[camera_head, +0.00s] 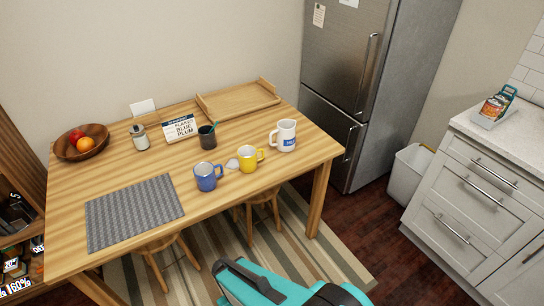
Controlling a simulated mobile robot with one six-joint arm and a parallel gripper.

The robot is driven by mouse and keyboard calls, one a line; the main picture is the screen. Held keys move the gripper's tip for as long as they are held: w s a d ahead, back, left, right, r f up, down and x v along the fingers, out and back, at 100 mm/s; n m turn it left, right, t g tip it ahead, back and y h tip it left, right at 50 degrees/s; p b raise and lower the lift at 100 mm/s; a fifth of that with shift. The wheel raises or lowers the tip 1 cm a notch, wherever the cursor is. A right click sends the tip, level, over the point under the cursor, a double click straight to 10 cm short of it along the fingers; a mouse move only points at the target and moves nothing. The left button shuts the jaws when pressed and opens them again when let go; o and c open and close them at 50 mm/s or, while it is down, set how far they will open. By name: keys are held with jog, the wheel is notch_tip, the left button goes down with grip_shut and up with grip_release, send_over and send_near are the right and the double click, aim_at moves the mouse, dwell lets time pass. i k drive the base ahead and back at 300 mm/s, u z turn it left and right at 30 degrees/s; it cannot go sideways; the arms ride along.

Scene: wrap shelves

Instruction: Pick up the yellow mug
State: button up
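The yellow mug (248,159) stands upright on the wooden table (150,220) near its front edge. A teal and black part of my arm shows at the bottom of the view, in front of the table and well away from the mug. I cannot make out my gripper's fingers.
A small pale object (232,163) lies between the blue and yellow mugs. A dark cup (207,137) with a teal stick, a sign (180,128), a jar (139,137), a fruit bowl (82,142), a wooden tray (240,99) and a grey mat (134,211) are also on the table. Stools (262,208) stand below.

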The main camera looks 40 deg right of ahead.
aim_at(247, 165)
jog(key=z, duration=0.8)
jog(key=k, duration=0.95)
jog(key=u, duration=0.05)
jog(key=i, duration=0.85)
jog(key=z, duration=0.05)
